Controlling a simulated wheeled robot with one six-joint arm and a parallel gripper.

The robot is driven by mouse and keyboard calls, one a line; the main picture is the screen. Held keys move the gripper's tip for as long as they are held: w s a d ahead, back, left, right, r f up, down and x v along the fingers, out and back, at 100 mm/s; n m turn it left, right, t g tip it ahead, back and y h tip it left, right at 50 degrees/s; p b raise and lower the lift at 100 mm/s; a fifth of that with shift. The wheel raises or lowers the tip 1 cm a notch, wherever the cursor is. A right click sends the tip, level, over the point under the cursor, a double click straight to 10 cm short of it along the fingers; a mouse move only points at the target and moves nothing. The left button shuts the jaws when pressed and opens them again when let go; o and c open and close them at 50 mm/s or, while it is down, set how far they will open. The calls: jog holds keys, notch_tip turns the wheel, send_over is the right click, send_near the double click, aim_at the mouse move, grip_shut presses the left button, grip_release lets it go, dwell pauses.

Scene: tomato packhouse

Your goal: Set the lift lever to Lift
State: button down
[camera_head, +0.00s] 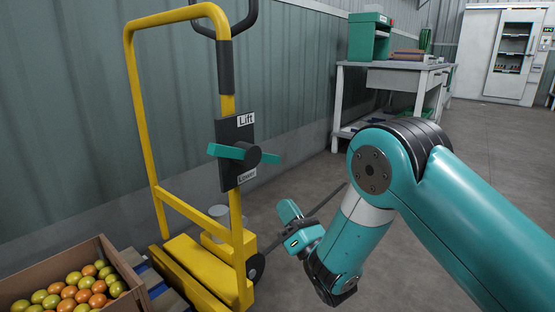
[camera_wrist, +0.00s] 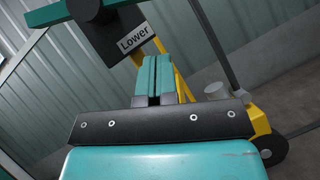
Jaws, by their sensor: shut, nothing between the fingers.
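The lift lever (camera_head: 228,152) is a teal bar on a round dark hub, mounted on a dark plate (camera_head: 227,176) on the yellow lift truck. The bar lies roughly level, between the "Lift" label (camera_head: 246,119) above and the "Lower" label (camera_head: 247,176) below. In the wrist view, part of the lever (camera_wrist: 50,14) shows at the top left, with the "Lower" label (camera_wrist: 134,39) beside it. My gripper (camera_head: 289,212) is below and right of the lever, apart from it. Its fingers (camera_wrist: 153,77) are together and empty in the wrist view.
The yellow truck frame (camera_head: 137,90) stands by the ribbed wall. A box of tomatoes (camera_head: 110,258) is at the lower left. A workbench (camera_head: 395,77) with a teal bin (camera_head: 369,38) and a white cabinet (camera_head: 490,40) stand behind. The floor between is clear.

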jog(key=w+a+r+b, duration=0.1)
jog(key=w+a+r, duration=0.1)
jog(key=w+r, duration=0.3)
jog(key=shift+r, duration=0.55)
jog(key=shift+a+r, duration=0.1)
jog(key=shift+a, duration=0.1)
jog(key=shift+w+r+p, duration=0.1)
jog(key=shift+p, duration=0.2)
